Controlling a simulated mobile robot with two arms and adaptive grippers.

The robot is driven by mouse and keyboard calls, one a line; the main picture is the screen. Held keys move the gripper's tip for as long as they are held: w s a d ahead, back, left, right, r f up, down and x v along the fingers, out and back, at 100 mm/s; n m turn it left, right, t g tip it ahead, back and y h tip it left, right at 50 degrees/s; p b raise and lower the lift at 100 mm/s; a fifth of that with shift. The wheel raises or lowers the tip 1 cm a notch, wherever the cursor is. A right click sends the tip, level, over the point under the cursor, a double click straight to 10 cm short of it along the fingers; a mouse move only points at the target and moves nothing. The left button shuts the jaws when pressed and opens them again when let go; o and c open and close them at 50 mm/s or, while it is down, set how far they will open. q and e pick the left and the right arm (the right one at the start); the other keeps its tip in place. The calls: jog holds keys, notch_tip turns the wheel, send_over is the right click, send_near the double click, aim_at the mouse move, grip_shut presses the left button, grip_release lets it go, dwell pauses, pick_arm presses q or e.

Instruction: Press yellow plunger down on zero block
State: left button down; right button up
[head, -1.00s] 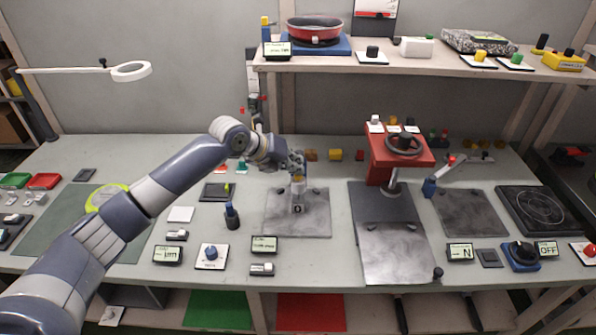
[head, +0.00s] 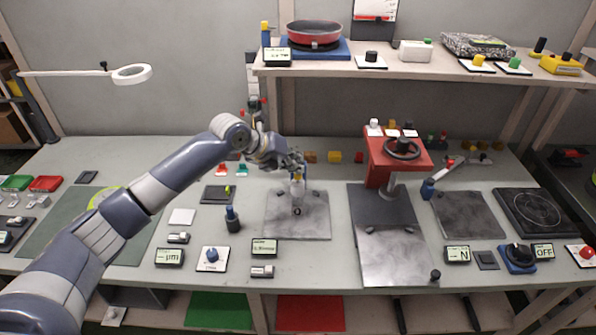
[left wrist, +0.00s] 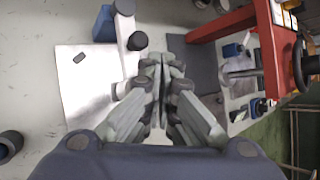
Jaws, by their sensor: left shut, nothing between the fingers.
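The zero block (head: 297,188) is a small pale upright block with a "0" mark at its foot, standing on a grey metal plate (head: 315,225) in the head view. My left gripper (head: 298,172) is shut and empty, pointing down right over the block's top. The yellow plunger is hidden behind the fingers, so I cannot tell whether they touch it or how far down it is. In the left wrist view the shut fingertips (left wrist: 160,62) are at the middle, with the metal plate (left wrist: 85,90) to their left. My right gripper is not in view.
A red press (head: 385,155) with a black handwheel stands to the right. A dark blue cylinder (head: 232,218) stands left of the plate. A small display (head: 264,247) lies in front, its text too small to read. A wooden shelf (head: 420,68) overhangs the back.

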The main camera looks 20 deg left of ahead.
pick_arm(q)
jog(key=shift+w+r, duration=0.1)
jog(key=shift+r, duration=0.1)
jog(key=shift+r, duration=0.15)
notch_tip(320, 180, up, 5)
jog(key=p, duration=0.4)
jog(key=shift+f, duration=0.2)
dwell(0.6)
